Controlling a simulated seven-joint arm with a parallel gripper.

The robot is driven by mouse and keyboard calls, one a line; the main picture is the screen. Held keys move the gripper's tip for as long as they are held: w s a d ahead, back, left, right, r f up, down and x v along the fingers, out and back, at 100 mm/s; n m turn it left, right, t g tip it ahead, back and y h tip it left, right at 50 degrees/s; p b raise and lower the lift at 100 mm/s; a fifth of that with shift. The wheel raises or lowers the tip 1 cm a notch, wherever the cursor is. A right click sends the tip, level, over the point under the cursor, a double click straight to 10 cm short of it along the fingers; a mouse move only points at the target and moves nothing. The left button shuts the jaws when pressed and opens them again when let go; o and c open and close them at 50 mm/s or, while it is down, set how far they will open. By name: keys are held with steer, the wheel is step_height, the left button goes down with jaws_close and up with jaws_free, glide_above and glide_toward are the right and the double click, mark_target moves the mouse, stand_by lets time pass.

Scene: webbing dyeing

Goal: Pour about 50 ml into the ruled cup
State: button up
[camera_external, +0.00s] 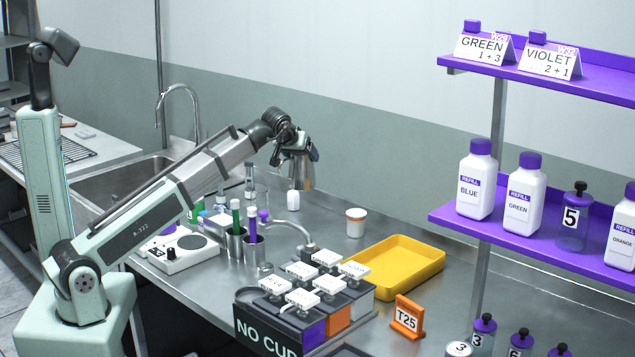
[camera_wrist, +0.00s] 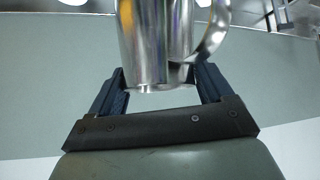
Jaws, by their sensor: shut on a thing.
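My gripper (camera_external: 300,156) is raised above the back of the steel counter. It is shut on a shiny metal jug (camera_wrist: 155,40), whose curved handle shows on the right in the wrist view. The fingers (camera_wrist: 160,85) stand on both sides of the jug's lower part. In the external view the jug (camera_external: 308,177) is partly hidden by my gripper; its contents do not show. A small white cup with an orange band (camera_external: 355,222) stands on the counter to the right of the jug and lower. I cannot make out ruled lines on it. Clear glassware (camera_external: 250,178) stands to the left, partly hidden by my arm.
A yellow tray (camera_external: 436,263) lies right of the cup. Lidded blocks (camera_external: 325,259) and a NO CUP sign (camera_external: 266,338) are in front. Tube holders (camera_external: 234,243) and a white device (camera_external: 182,250) stand below my arm. A purple shelf (camera_external: 440,216) holds refill bottles at right.

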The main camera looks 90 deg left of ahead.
step_height(320, 180, up, 6)
steer(key=s+a+f+m+t+h, duration=0.1)
steer(key=s+a+m+t+h, duration=0.1)
steer(key=s+a+m+h, duration=0.2)
steer(key=s+a+f+m+t+h, duration=0.1)
steer(key=s+a+m+h, duration=0.4)
steer(key=s+a+m, duration=0.5)
steer(key=a+t, duration=0.1)
steer(key=a, duration=0.6)
steer(key=shift+a+f, duration=0.15)
steer(key=shift+a, duration=0.25)
steer(key=s+a+m+h, duration=0.1)
steer(key=s, duration=0.1)
steer(key=s+a+r+m+h, duration=0.1)
steer(key=s+a, duration=0.1)
steer(key=s, duration=0.1)
steer(key=s+a+r+m+h, duration=0.1)
steer(key=s+a+m, duration=0.1)
steer(key=shift+s+g, duration=0.15)
steer(key=shift+g, duration=0.15)
steer(key=f, duration=0.5)
steer(key=shift+d, duration=0.2)
steer(key=shift+d, duration=0.1)
